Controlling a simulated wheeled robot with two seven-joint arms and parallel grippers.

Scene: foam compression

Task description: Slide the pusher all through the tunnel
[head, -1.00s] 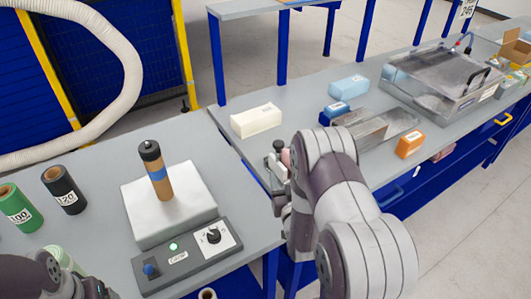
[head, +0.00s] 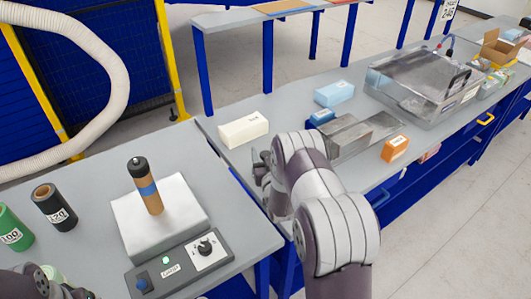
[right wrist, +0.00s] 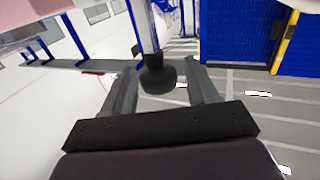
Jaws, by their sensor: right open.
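The tunnel looks to be the grey metal block (head: 345,135) on the long bench in the head view. A small blue block (head: 321,117) sits at its left end; I cannot tell whether it is the pusher. My right gripper (head: 264,170) is at the bench's near left edge, left of the tunnel and mostly hidden by my arm. In the right wrist view the right gripper (right wrist: 165,68) is open, with a black knob on a pale rod (right wrist: 158,76) showing between its fingers; I cannot tell if it touches. My left gripper is out of view.
A cream block (head: 243,130), a light blue block (head: 334,93) and an orange block (head: 395,148) lie near the tunnel. A clear-lidded box (head: 425,85) stands farther right. A control box (head: 178,267) and brown roll on a post (head: 150,195) are on the left table.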

